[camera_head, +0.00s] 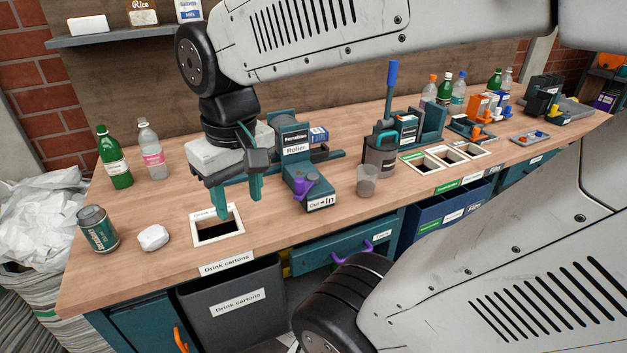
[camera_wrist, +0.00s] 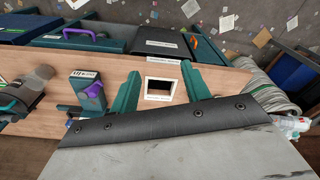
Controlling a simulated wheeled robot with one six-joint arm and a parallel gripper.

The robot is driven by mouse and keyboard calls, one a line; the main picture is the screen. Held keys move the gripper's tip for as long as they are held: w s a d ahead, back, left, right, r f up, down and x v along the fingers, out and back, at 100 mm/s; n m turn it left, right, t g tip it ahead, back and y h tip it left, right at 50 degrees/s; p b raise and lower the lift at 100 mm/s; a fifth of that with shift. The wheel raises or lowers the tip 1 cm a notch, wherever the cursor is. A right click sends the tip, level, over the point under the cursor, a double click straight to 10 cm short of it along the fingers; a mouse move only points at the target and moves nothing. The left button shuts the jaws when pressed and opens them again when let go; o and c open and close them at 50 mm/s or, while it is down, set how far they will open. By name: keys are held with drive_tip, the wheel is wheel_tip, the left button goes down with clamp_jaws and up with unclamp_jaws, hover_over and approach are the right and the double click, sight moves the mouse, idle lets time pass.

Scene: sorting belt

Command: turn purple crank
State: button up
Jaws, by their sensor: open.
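The purple crank (camera_head: 302,187) sits on the front of the teal roller machine (camera_head: 292,137), beside its "Out – In" label. It also shows in the wrist view (camera_wrist: 94,90), left of my gripper. My gripper (camera_head: 238,206) is open and empty, fingers pointing down. It hangs above the worktop to the left of the crank, near the "Drink cartons" opening (camera_head: 196,233), and does not touch the crank. In the wrist view the opening (camera_wrist: 148,88) shows between my two teal fingers.
A clear cup (camera_head: 367,178) and a grey machine (camera_head: 380,160) stand right of the roller. A drawer below has a purple handle (camera_head: 352,251). Bottles (camera_head: 114,160) stand behind on the left.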

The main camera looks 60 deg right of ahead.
drive_tip(key=w+d+f+m, duration=0.2)
drive_tip(key=w+d+m, duration=0.1)
drive_tip(key=w+d, duration=0.4)
drive_tip(key=m+g, duration=0.1)
drive_tip(key=m, duration=0.5)
hover_over(299, 179)
drive_tip(key=f, duration=0.7)
drive_tip(key=shift+a+f, duration=0.1)
drive_tip(key=shift+a, duration=0.1)
wheel_tip(299, 179, down, 7)
drive_tip(key=shift+d+r, duration=0.1)
drive_tip(key=shift+d, duration=0.05)
drive_tip(key=shift+f, duration=0.6)
clamp_jaws()
